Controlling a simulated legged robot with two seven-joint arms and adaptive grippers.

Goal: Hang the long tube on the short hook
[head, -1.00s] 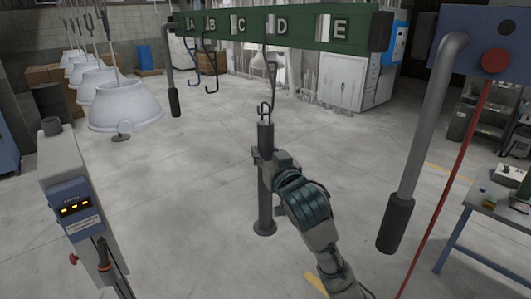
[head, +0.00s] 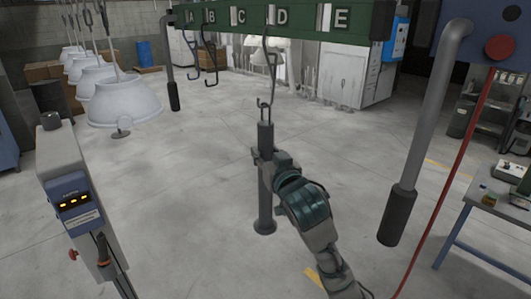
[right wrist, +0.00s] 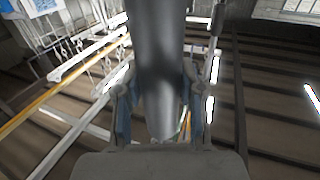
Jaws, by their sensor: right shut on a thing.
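The long tube (head: 265,190) is a dark grey, upright cylinder with a small wire loop on top and a wider flange at its foot. My right gripper (head: 264,160) is shut around the tube's upper part. In the right wrist view, the tube (right wrist: 160,70) passes between the two fingers (right wrist: 160,115). A thin grey hook (head: 272,65) hangs from the green rail (head: 305,22) near the letter D. Its lower end is right at the tube's loop; I cannot tell whether they are linked. My left gripper is not in view.
Two dark hooks (head: 209,62) hang near A and B. Thick grey bars with black grips hang at left (head: 173,95) and right (head: 398,215). A workbench (head: 490,205) stands at right.

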